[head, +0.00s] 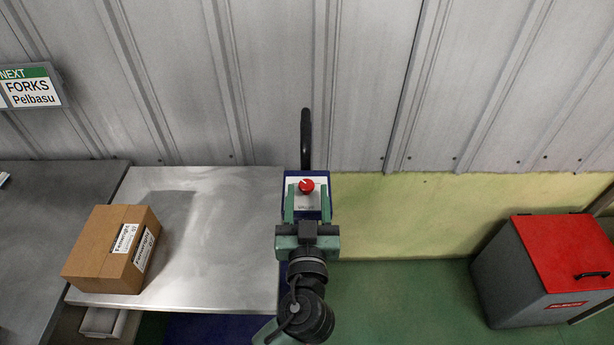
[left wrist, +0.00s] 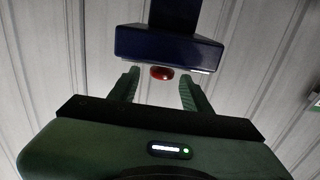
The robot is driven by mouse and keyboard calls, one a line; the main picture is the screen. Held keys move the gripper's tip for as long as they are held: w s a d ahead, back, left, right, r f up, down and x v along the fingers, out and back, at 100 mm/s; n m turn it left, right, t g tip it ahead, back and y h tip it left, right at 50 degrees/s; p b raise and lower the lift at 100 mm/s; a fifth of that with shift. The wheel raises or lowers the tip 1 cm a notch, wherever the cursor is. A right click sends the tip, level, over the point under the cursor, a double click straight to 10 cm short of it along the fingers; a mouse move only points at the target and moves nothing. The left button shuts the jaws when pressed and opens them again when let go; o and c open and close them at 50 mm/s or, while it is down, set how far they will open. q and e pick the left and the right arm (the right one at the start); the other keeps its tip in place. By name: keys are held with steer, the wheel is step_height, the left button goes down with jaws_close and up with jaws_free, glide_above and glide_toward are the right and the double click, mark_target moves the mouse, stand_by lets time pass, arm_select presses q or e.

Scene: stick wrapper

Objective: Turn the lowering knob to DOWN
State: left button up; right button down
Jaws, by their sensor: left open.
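The lowering knob (head: 307,185) is a red round knob on a pale plate of a blue control box (head: 324,181) with a black bar rising behind it. My left gripper (head: 307,196) is open, with one green finger on each side of the knob in the head view. In the left wrist view the red knob (left wrist: 161,73) shows between and beyond the two fingertips (left wrist: 160,78), below the blue box (left wrist: 168,45). I cannot tell whether the fingers touch it. The plate's lettering is too small to read. My right gripper is not in view.
A metal table (head: 220,225) at the left bears a labelled cardboard box (head: 100,262). A grey bin with a red lid (head: 565,250) stands at the right. A sign (head: 30,88) hangs on the corrugated wall (head: 270,80). Green floor (head: 410,300) lies clear between the control box and the bin.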

mark_target(306, 185)
arm_select(q)
steer(key=w, duration=0.3)
steer(key=shift+w+a+p, duration=0.1)
steer(key=shift+p, duration=0.3)
steer(key=shift+w, duration=0.15)
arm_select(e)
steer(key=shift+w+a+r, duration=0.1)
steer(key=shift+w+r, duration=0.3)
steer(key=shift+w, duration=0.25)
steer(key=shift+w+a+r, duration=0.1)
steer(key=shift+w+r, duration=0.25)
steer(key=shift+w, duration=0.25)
arm_select(q)
steer(key=shift+c, duration=0.2)
jaws_close()
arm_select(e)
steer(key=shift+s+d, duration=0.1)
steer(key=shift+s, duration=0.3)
